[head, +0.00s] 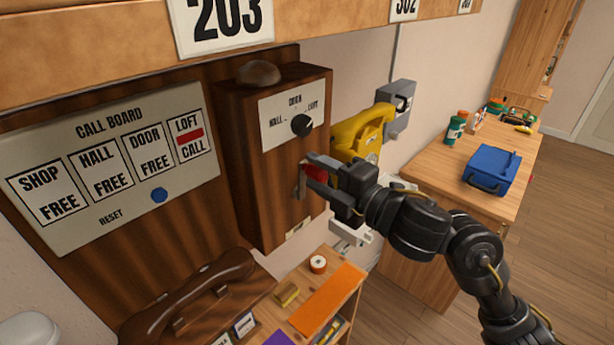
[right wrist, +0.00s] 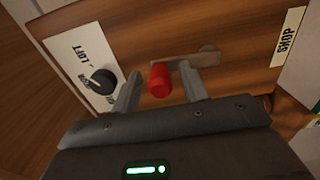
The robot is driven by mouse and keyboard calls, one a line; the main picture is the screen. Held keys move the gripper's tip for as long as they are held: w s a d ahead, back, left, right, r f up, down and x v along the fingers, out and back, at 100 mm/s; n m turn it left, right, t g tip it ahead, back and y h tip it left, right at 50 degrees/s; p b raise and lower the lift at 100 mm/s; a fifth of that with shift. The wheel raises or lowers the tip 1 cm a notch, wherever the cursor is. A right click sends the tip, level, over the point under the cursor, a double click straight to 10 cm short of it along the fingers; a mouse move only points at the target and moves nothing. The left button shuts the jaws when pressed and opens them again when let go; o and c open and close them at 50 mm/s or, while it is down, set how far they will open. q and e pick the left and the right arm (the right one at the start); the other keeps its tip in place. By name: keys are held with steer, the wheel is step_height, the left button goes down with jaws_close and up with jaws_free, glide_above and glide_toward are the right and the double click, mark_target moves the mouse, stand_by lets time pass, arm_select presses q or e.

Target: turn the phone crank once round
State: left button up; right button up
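The wooden phone box (head: 240,150) on the wall carries a metal crank arm (head: 301,186) with a red knob (head: 317,172). In the head view the arm hangs down, partly hidden by my gripper. My right gripper (head: 309,168) is at the knob, its fingers reaching towards the box front. In the right wrist view the red knob (right wrist: 160,82) sits between the two fingers of the right gripper (right wrist: 160,76), with a gap on each side. The fingers are open. The crank arm (right wrist: 190,62) runs from the knob to a pivot. My left gripper is out of view.
A black selector dial (head: 301,125) sits on the box front above the crank. A brown handset (head: 190,300) and a small shelf (head: 350,285) with loose items are below. A yellow phone (head: 362,138) hangs to the right, near a desk with a blue case (head: 491,168).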

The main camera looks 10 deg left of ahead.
stand_by(0.3)
steer(key=shift+p+v, duration=0.6)
steer(key=shift+v, duration=0.7)
steer(key=shift+p+v, duration=0.6)
steer(key=shift+v, duration=1.7)
steer(key=shift+a, duration=0.1)
